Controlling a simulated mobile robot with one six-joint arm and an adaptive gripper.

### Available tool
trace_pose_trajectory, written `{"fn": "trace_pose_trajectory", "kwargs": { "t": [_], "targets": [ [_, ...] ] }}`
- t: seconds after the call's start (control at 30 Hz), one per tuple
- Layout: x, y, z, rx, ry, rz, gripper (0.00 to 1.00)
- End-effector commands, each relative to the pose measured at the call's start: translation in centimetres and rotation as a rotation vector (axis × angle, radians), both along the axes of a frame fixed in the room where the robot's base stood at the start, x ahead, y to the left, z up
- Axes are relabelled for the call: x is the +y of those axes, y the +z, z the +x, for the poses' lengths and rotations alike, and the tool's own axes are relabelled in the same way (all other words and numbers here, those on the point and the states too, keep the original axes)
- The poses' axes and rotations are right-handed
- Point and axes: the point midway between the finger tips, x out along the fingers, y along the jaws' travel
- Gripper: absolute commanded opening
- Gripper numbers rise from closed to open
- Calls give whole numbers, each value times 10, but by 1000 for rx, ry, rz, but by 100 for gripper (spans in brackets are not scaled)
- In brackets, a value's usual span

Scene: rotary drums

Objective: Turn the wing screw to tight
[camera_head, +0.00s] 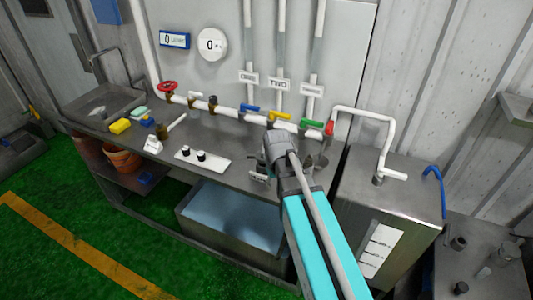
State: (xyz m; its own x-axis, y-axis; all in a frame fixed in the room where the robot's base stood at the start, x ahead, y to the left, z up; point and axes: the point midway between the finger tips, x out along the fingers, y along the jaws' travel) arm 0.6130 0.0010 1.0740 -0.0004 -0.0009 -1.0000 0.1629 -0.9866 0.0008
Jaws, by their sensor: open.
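I cannot make out a wing screw for certain. My gripper (311,161) is over the right part of the bench. It is open, dark, small and partly hidden behind my grey wrist, and I see nothing held in it. I cannot tell whether it touches anything.
White pipes with a red wheel (168,87) and blue, yellow and green handles (311,123) run behind the bench. A white plate with black knobs (202,158) lies left of my arm. A steel cabinet (395,190) with a white pipe stands right. A water tank (230,222) sits below.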

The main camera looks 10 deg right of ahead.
Motion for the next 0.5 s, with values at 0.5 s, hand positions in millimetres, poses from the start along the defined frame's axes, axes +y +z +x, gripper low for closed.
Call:
{"fn": "trace_pose_trajectory", "kwargs": {
  "t": [0.5],
  "targets": [
    [0, 98, 176, 0, -340, 1, 57]
  ]
}}
